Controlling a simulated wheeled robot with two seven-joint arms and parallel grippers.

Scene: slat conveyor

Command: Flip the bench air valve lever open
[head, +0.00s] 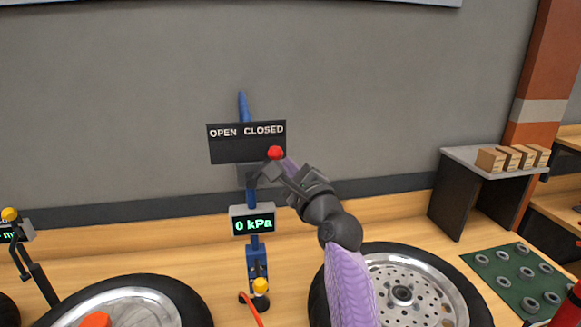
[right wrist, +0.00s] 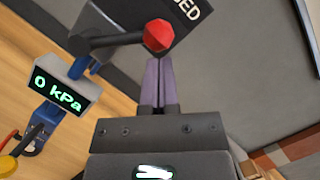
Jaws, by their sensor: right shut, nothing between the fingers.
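The valve lever has a red knob (head: 275,153) and a dark arm, and it leans to the right, under the word CLOSED on the black sign (head: 230,150). The knob also shows in the right wrist view (right wrist: 158,35), with the dark lever arm (right wrist: 105,42) running left from it. My right gripper (head: 287,164) is shut and empty, its purple fingertips right at the knob. In the right wrist view the fingers (right wrist: 158,80) end at the knob's lower edge; I cannot tell whether they touch. The gauge (head: 253,222) reads 0 kPa. My left gripper is out of view.
The valve stands on a blue post (head: 257,262) on the wooden bench. Wheels with tyres lie on both sides, one at right (head: 405,290). A yellow-knobbed lever (head: 10,215) is at far left. A grey stand (head: 490,158) with small boxes is at right.

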